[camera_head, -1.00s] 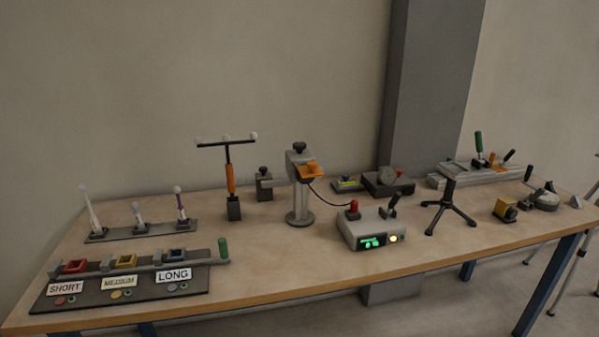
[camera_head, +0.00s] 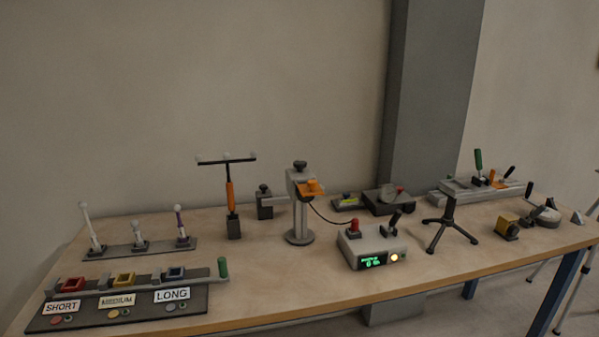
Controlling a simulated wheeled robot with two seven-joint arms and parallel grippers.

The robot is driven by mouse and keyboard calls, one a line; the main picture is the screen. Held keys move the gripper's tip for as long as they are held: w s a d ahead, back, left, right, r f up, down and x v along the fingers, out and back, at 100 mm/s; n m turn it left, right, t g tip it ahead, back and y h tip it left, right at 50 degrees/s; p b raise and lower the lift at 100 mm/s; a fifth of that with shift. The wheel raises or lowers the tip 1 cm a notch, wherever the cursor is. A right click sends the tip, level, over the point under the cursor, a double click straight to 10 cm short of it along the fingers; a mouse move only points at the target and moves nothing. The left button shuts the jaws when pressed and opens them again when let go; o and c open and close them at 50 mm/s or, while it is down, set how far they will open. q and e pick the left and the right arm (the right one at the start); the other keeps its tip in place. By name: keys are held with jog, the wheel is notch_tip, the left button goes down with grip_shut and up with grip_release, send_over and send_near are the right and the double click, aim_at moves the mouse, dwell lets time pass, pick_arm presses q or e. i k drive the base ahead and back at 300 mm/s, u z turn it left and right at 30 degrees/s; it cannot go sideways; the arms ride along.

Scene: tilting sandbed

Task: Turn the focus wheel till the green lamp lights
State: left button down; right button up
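A grey control box (camera_head: 372,247) stands right of the middle of the table, with a red knob (camera_head: 354,227), a black lever (camera_head: 392,223), a lit green display (camera_head: 374,262) and a small pale-yellow light (camera_head: 394,258) on its front. A cable runs from it to a grey stand (camera_head: 299,215) with an orange part (camera_head: 312,187) and a dark knob (camera_head: 300,165) on top. I cannot tell which part is the focus wheel. No separate lit green lamp can be made out apart from the display. Neither gripper is in view.
A black tripod (camera_head: 448,225) stands close right of the box. A post with a T-shaped top (camera_head: 230,195) stands left of the stand. A rack labelled SHORT, MEDIUM, LONG (camera_head: 125,310) lies at front left. The table (camera_head: 260,265) is clear in front of the stand.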

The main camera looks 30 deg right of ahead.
aim_at(300, 165)
jog(key=k, duration=0.5)
jog(key=z, duration=1.75)
jog(key=i, duration=1.3)
jog(key=u, duration=0.45)
